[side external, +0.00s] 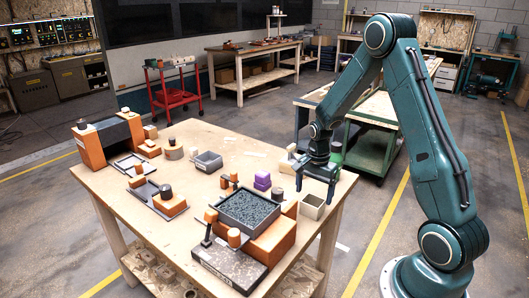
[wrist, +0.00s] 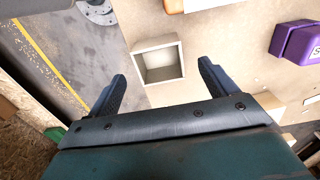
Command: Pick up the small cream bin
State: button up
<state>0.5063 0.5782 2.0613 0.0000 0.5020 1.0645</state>
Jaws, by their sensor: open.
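The small cream bin (side external: 312,206) is a square, open-topped, empty box near the right edge of the wooden table. In the wrist view the bin (wrist: 160,61) stands upright, beyond and between the two fingers. My gripper (side external: 317,190) is above the bin in the side view, pointing down, with its fingers apart. In the wrist view my gripper (wrist: 162,80) is open, with one dark finger on each side and nothing between the pads. The side view does not show clearly how high the fingertips are above the bin.
A purple block (side external: 262,181) sits left of the bin and shows in the wrist view (wrist: 297,42). A dark tray of gravel (side external: 248,208) on an orange block (side external: 270,243) stands close at the front left. A cream block (side external: 287,165) is behind. The table edge is close on the right.

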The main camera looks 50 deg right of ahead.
aim_at(313, 203)
jog(key=shift+f, duration=0.15)
jog(key=shift+f, duration=2.45)
jog(key=shift+c, duration=0.5)
jog(key=c, duration=1)
